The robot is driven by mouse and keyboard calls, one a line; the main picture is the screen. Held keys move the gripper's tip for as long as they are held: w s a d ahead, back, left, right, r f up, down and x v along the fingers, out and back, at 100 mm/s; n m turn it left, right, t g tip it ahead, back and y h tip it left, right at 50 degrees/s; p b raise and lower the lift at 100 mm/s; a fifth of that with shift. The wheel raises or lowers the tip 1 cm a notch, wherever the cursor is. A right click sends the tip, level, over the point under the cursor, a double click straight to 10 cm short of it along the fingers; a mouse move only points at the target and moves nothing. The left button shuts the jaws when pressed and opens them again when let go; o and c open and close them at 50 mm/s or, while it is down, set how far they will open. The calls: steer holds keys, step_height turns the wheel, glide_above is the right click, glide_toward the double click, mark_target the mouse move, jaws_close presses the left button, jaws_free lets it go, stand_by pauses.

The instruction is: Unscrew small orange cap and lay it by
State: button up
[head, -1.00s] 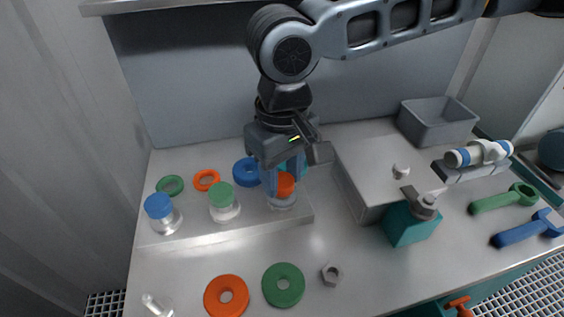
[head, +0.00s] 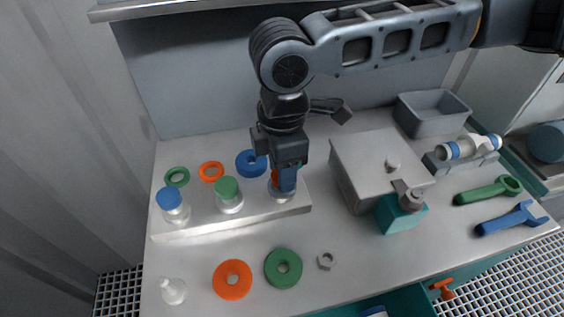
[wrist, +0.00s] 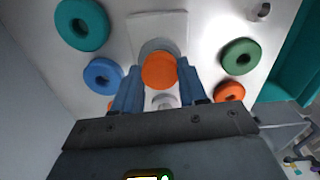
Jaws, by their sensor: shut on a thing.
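The small orange cap (head: 274,177) sits at the top of a clear vessel (head: 283,194) at the right end of the raised step, mostly hidden by my gripper (head: 284,183). In the wrist view my gripper (wrist: 160,82) points down, with its two blue fingers shut on either side of the orange cap (wrist: 159,71). I cannot tell whether the cap is still threaded on the vessel.
A green-capped vessel (head: 228,195) and a blue-capped vessel (head: 172,206) stand left on the step. Small green, orange and blue rings (head: 250,163) lie behind them. A large orange ring (head: 232,279), green ring (head: 283,268) and nut (head: 326,261) lie in front. A grey box (head: 376,165) stands right.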

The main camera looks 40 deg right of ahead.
steer(key=shift+n, duration=0.5)
steer(key=o, duration=1.2)
